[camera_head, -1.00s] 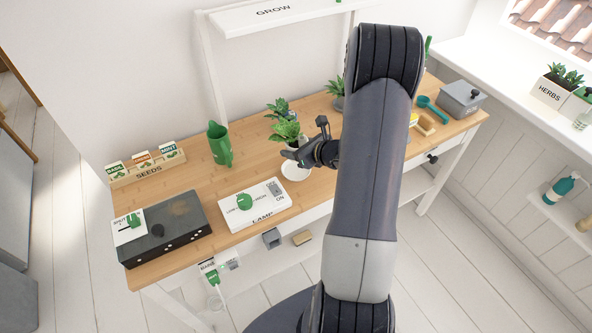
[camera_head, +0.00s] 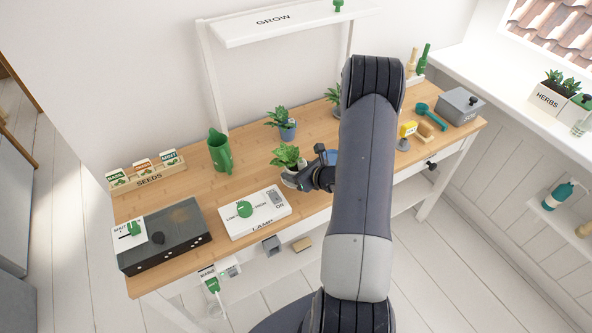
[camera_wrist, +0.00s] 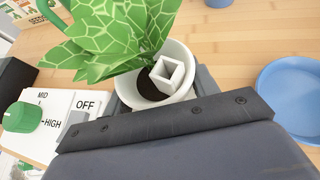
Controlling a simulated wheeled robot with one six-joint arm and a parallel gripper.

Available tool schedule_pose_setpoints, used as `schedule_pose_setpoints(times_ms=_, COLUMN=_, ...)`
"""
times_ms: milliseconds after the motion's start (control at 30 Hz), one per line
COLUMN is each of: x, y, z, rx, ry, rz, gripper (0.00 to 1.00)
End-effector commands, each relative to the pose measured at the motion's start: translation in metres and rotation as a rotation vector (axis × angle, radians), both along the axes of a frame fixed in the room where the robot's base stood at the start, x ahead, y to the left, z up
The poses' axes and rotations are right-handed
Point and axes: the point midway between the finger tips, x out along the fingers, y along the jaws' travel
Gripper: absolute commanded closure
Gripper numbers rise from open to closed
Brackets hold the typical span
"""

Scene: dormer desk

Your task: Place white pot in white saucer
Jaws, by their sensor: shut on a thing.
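The white pot (camera_wrist: 182,54) holds a leafy green plant and dark soil, with a small white square tube inside its rim. Its plant (camera_head: 287,157) shows left of my gripper (camera_head: 301,178) in the head view. My gripper is shut on the pot, with grey finger parts (camera_wrist: 207,82) beside it in the wrist view. The pot looks upright. A pale rim (camera_head: 289,183) shows low under the plant, where the white saucer lay; I cannot tell saucer from pot there, or whether they touch. The dark gripper body hides the pot's lower part in the wrist view.
A blue saucer (camera_wrist: 292,92) lies right of the pot. A blue pot with a plant (camera_head: 287,132) stands behind. The white lamp box (camera_head: 241,222) is close at the left, with a green watering can (camera_head: 220,153) farther back. Bare wood lies between them.

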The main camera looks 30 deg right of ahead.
Motion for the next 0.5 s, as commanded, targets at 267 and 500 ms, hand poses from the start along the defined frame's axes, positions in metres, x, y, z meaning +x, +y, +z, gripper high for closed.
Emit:
schedule_pose_setpoints(times_ms=267, x=-0.0002, y=0.0001, z=-0.0029, rx=0.000, ry=0.001, rz=0.000, gripper=0.34)
schedule_pose_setpoints(times_ms=500, x=-0.0002, y=0.0001, z=-0.0028, rx=0.000, ry=0.001, rz=0.000, gripper=0.22)
